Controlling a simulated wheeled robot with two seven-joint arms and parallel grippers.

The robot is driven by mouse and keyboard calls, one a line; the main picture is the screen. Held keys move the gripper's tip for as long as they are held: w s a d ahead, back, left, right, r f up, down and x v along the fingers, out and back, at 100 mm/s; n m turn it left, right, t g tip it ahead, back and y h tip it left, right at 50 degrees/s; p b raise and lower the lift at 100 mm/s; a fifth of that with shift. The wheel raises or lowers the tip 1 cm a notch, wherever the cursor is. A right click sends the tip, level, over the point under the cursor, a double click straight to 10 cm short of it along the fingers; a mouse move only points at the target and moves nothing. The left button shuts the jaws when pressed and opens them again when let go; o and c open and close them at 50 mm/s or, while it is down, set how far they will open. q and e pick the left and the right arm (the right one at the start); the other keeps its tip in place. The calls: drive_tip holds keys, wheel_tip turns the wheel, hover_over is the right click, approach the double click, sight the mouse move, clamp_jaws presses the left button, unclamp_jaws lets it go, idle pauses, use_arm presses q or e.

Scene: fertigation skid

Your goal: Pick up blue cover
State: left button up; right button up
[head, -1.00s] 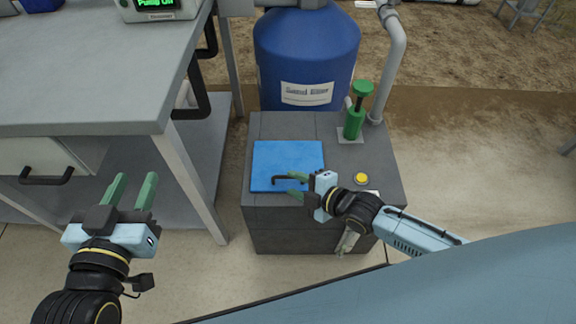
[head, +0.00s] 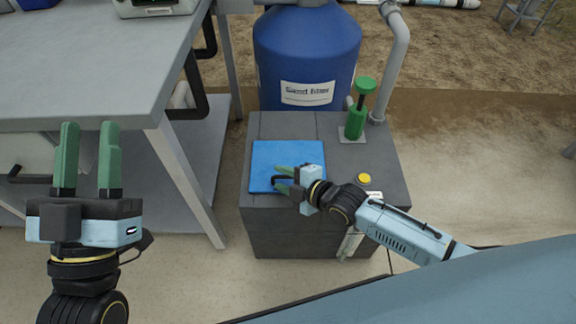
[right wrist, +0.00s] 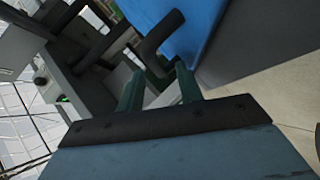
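The blue cover (head: 285,156) lies flat on top of the dark grey box (head: 320,125). Its black handle (head: 282,181) is at the cover's front edge. My right gripper (head: 281,178) is at that handle, with its green fingers apart. In the right wrist view the fingers (right wrist: 158,88) are spread, with the black handle (right wrist: 158,42) just beyond their tips and the blue cover (right wrist: 190,25) above. I cannot tell whether a finger touches the handle. My left gripper (head: 87,130) is open and empty, in front of the grey table.
A green hand pump (head: 356,118) and a yellow button (head: 364,179) are on the box, right of the cover. A blue sand filter tank (head: 305,55) stands behind it, with a grey pipe (head: 395,65). A grey table (head: 90,75) is on the left.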

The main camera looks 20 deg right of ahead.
drive_tip(key=shift+c, duration=0.2)
clamp_jaws()
drive_tip(key=shift+r, duration=0.25)
